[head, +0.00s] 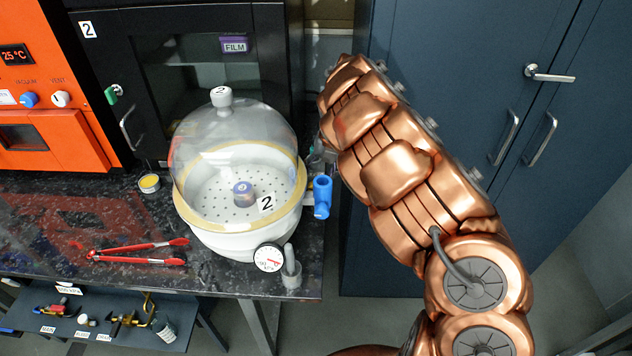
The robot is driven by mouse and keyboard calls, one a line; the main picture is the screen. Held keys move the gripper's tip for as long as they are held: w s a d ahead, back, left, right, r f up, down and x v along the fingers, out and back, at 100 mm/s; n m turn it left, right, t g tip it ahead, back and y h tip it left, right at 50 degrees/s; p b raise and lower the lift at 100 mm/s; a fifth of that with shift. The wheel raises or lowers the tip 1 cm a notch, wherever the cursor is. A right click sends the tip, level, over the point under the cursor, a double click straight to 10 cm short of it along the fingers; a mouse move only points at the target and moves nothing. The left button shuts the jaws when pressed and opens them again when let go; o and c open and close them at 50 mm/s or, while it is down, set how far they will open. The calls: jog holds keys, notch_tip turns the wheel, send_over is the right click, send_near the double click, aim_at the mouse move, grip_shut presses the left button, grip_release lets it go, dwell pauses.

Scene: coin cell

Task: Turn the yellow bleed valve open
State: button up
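A low dark shelf (95,338) at the lower left carries small valve fittings with labels too small to read surely. One fitting (128,320) toward its right has a brass-yellow body and an upright stem. Another fitting (52,310) at its left has red and yellowish parts. I cannot tell surely which one is the yellow bleed valve, nor whether it is open or closed. My copper arm rises on the right, well away from the shelf. My gripper does not show.
A clear-domed white desiccator (235,238) with a gauge (268,257) and a blue stopcock (322,197) stands near the bench's right edge. Red tongs (138,248) and a small yellow-topped cup (149,183) lie on the bench (225,285). Blue cabinets (450,60) stand behind my arm.

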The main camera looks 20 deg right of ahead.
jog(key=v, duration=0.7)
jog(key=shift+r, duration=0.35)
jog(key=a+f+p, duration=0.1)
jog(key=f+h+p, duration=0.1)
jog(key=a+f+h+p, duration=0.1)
jog(key=p, duration=0.1)
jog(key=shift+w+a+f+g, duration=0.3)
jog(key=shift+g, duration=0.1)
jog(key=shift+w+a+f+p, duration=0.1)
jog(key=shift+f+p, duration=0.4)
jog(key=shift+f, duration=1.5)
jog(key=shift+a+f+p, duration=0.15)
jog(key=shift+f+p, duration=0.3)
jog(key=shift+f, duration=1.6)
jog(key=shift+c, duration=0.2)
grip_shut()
